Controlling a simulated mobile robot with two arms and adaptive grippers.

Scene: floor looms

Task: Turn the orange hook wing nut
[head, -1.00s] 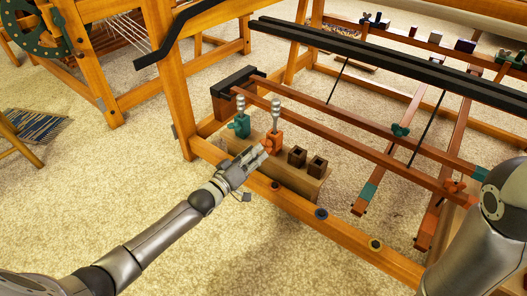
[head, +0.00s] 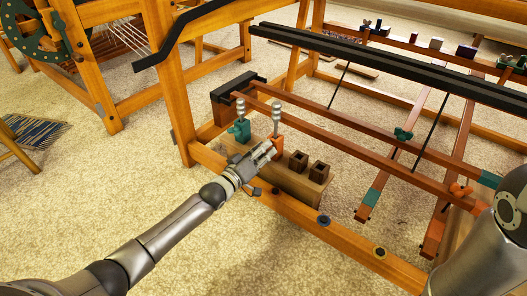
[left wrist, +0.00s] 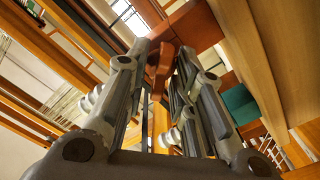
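The orange hook (head: 278,143) stands upright on the wooden block at the near loom rail, with a silver rod above it. My left gripper (head: 268,150) reaches it from the front and hides part of it. In the left wrist view, the orange wing nut (left wrist: 160,68) sits between the two fingers of my left gripper (left wrist: 164,52), with a visible gap around it. The fingers are apart; whether either touches it I cannot tell. A teal hook (head: 241,129) with a similar silver rod stands just left. My right gripper is out of view.
Two dark square sockets (head: 318,172) sit on the block (head: 290,183) right of the orange hook. The loom's front rail (head: 290,213) runs under my left gripper. Carpet in front is clear.

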